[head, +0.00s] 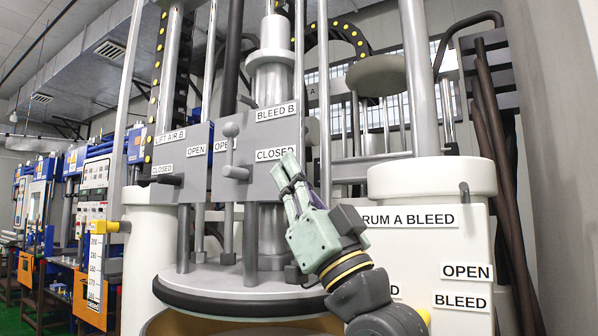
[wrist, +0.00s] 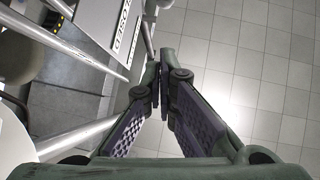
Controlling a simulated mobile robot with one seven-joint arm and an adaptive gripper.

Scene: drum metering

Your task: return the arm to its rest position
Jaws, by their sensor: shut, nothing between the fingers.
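My gripper (head: 289,165) is green-grey and shut, with nothing between its fingers. In the head view it is raised and points up and to the left, in front of the grey panel labelled BLEED B (head: 258,150). Whether its fingertips touch the panel cannot be told from the head view. In the wrist view the fingertips of my gripper (wrist: 160,75) come together over bare tiled floor (wrist: 240,70). My dark forearm with yellow rings comes in from the lower right of the head view.
A lever with a round knob (head: 230,130) stands out from the BLEED B panel. The LIFT AIR B panel (head: 182,150) has a black handle (head: 160,179). A round platen (head: 240,283) lies below. A white cabinet labelled DRUM A BLEED (head: 420,245) stands right, behind my arm.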

